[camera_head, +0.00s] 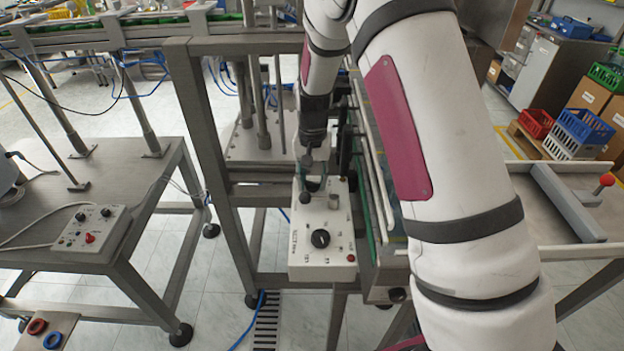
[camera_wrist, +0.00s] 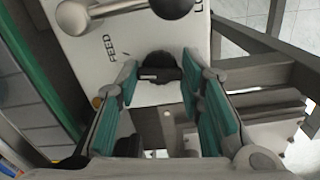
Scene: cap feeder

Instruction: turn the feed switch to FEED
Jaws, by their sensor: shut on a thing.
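The feed switch is a black rotary knob (camera_wrist: 160,68) on a pale control box (camera_head: 308,262). In the wrist view it sits between my gripper's fingertips, with a short light mark across its face. The word FEED (camera_wrist: 112,46) and a small tick are printed up and left of it. My gripper (camera_head: 315,183) is shut on this knob from above, at the far end of the box. Its teal pads (camera_wrist: 167,90) stand on both sides. The fingers hide most of the knob in the head view.
A metal lever with a dark ball end (camera_wrist: 172,6) stands close to the switch. Another black knob (camera_head: 320,238) and a red button (camera_head: 350,258) are nearer on the box. A steel frame post (camera_head: 215,150) rises at left. A separate small control box (camera_head: 91,227) lies on the left table.

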